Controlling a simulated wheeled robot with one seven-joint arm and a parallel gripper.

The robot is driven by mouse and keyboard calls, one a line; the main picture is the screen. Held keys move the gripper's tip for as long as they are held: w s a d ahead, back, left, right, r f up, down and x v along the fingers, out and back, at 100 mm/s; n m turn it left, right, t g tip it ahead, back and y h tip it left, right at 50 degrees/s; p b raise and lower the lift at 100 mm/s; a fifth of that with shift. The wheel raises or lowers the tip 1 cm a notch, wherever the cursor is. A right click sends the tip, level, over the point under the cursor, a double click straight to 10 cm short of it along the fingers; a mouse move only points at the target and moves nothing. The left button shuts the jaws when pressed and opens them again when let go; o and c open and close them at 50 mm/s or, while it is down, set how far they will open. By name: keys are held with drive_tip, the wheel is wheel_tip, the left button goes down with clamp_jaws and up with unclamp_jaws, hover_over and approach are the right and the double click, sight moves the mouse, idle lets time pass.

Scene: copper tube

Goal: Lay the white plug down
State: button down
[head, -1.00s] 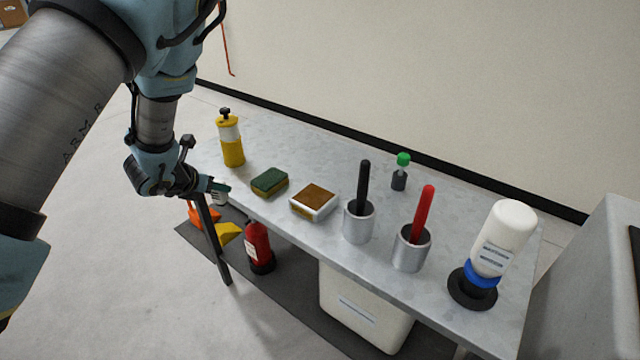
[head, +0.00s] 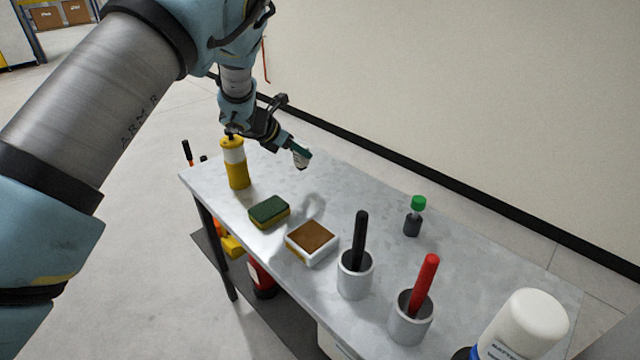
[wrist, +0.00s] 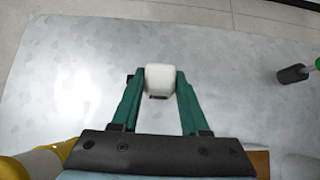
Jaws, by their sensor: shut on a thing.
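The white plug (wrist: 160,78) is a small whitish block with a dark lower edge, between the two green fingers in the wrist view. In the head view the white plug (head: 301,158) shows at the tip of my gripper (head: 297,150). My gripper (wrist: 159,85) is shut on it and holds it above the far part of the grey table (head: 470,262). A shadow lies on the tabletop below and in front of it. How high the plug hangs is hard to tell.
A yellow bottle (head: 236,165) stands left of my gripper. A green sponge (head: 269,211), a brown-topped white block (head: 311,241), two metal cups (head: 355,275) with black and red handles, and a green-capped vial (head: 413,218) are nearer or to the right. The tabletop under the plug is clear.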

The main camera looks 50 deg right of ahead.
sight(297, 168)
drive_tip(key=shift+f+p, duration=0.65)
drive_tip(key=shift+f, duration=2.65)
drive_tip(key=shift+c, duration=2.1)
unclamp_jaws()
drive_tip(key=shift+f, duration=0.1)
drive_tip(key=shift+r, duration=0.2)
drive_tip(key=b+v, duration=0.2)
drive_tip(key=v, duration=1)
drive_tip(key=shift+b, duration=0.4)
drive_tip(key=shift+f, duration=0.1)
